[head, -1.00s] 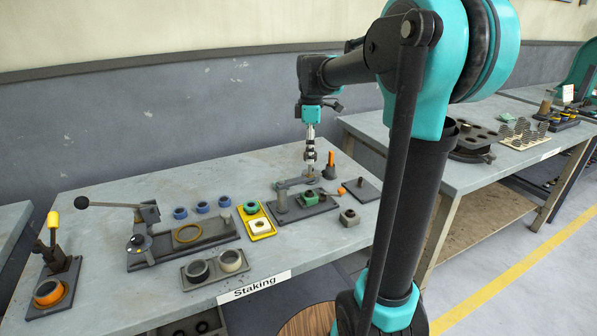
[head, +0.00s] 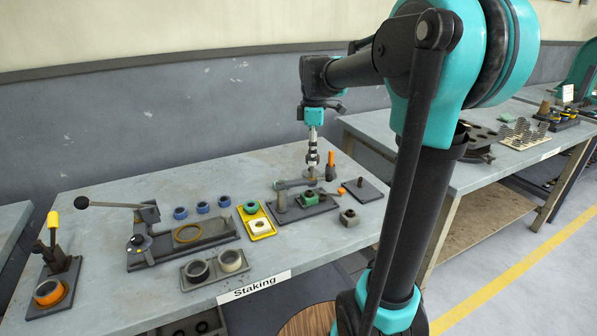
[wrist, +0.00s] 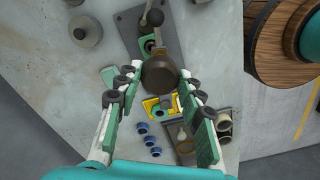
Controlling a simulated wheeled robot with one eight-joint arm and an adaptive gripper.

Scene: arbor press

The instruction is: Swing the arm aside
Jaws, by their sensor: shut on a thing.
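The grey swing arm (head: 293,184) stands on a dark base plate at the right of the Staking bench. My gripper (head: 312,170) points down at the arm's free end, shut on a dark round knob there. In the wrist view the brown knob (wrist: 160,73) sits between my fingertips. The green block shows partly beyond it, and the knob hides much of the arm.
An orange upright handle (head: 330,162) stands just behind my gripper. A yellow tray (head: 262,228) and several blue rings (head: 202,207) lie to the left. A lever press (head: 150,230) stands further left.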

